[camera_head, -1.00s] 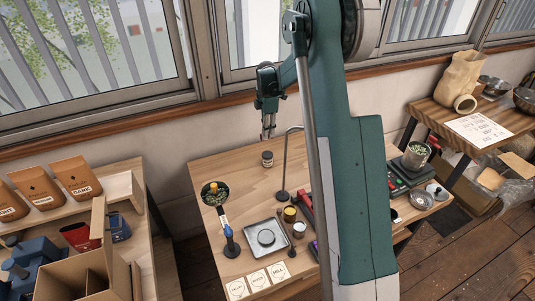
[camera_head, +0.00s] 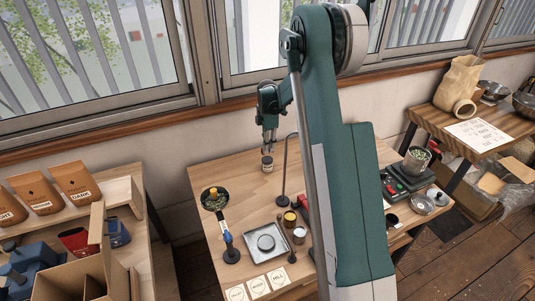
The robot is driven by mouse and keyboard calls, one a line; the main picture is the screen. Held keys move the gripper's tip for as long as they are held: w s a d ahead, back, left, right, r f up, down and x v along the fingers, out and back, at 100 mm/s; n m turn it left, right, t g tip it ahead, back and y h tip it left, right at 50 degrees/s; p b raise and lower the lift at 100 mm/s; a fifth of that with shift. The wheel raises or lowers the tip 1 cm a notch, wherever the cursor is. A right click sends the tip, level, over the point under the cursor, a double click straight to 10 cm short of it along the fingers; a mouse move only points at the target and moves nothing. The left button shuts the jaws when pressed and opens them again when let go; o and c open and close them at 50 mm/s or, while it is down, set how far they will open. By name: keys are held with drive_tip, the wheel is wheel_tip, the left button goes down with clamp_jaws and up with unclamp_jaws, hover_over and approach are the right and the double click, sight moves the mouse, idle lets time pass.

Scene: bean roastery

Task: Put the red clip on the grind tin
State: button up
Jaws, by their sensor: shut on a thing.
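A lamp-like stand (camera_head: 283,199) rises just right of the jar. The table's back left is clear. My arm hides part of the right side.

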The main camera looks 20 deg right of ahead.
drive_tip(key=shift+f, duration=0.2)
drive_tip(key=shift+f, duration=0.1)
drive_tip(key=shift+f, duration=1.8)
drive_tip(key=shift+f, duration=0.1)
drive_tip(key=o, duration=0.7)
wheel_tip(320, 180, up, 12)
drive_tip(key=shift+r+p, duration=0.1)
drive_tip(key=shift+p, duration=0.2)
